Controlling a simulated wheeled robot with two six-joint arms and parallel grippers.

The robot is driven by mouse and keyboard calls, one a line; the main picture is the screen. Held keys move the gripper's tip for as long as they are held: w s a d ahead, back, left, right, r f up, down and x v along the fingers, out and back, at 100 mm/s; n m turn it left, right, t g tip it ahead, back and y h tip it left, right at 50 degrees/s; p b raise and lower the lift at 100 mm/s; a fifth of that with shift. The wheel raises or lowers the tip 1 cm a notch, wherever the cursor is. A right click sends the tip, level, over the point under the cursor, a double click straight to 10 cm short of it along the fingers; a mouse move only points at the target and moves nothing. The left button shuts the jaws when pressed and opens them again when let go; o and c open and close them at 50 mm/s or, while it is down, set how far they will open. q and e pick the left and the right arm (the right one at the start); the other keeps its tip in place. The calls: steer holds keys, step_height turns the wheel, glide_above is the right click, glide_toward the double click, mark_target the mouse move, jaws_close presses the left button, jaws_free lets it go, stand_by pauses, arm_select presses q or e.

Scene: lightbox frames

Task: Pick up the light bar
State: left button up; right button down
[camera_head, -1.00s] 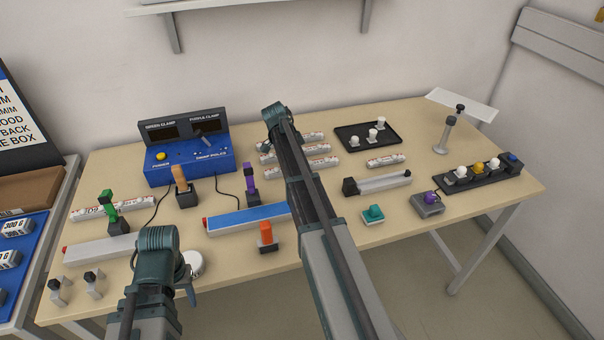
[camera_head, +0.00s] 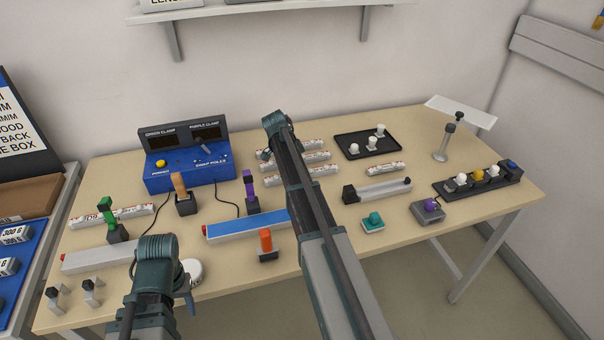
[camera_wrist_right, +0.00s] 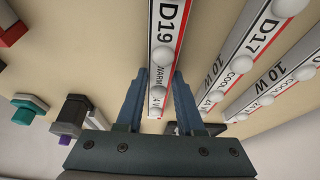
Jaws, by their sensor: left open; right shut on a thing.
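In the right wrist view my right gripper (camera_wrist_right: 160,95) is shut on the light bar marked D19 (camera_wrist_right: 168,38), with a finger on each side. Other bars, one marked D17 (camera_wrist_right: 245,55), lie to its right. My left gripper (camera_head: 185,303) is open and empty at the table's front left, near a round white disc (camera_head: 192,272).
A blue control box (camera_head: 190,170) stands at the back left. Clamps, a blue-topped bar (camera_head: 247,224) and a white bar (camera_head: 95,260) lie in front. A black tray (camera_head: 350,138) and a black strip with knobs (camera_head: 450,190) are at right.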

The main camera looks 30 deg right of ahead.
arm_select(q)
steer(key=shift+r, duration=0.1)
arm_select(e)
steer(key=shift+r, duration=0.1)
arm_select(q)
step_height(320, 180, up, 10)
steer(key=p, duration=1)
arm_select(e)
step_height(320, 180, up, 10)
steer(key=shift+a, duration=0.15)
